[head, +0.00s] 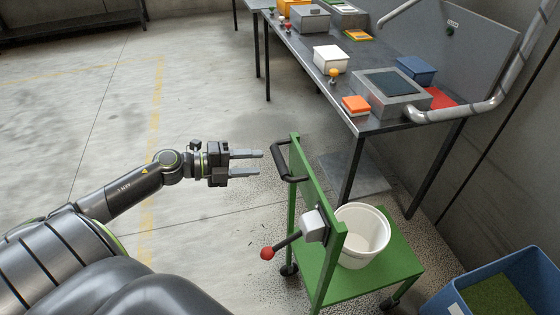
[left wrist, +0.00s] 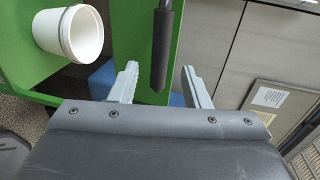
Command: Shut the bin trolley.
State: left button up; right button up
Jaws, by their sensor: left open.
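The green bin trolley (head: 372,272) stands on the floor at the right of centre in the head view, with a white bucket (head: 362,235) on its base. A black bar handle (head: 281,162) is on its upright green side panel (head: 318,190). A lever with a red ball (head: 267,253) sticks out lower down from a grey box. My left gripper (head: 260,163) is open and empty, its fingers pointing at the handle from the left, a little short of it. In the left wrist view the handle (left wrist: 161,50) lines up between the fingertips, and the bucket (left wrist: 72,34) shows too. My right gripper is not in view.
A long metal workbench (head: 333,88) with boxes stands behind the trolley. A grey pipe (head: 480,108) runs along its right end. A blue crate (head: 500,285) with green turf sits at the lower right. The concrete floor left of the trolley is clear.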

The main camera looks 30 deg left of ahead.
aim_at(280, 162)
pick_arm(q)
jog(key=shift+p+x, duration=0.65)
jog(key=shift+x, duration=3.35)
grip_shut()
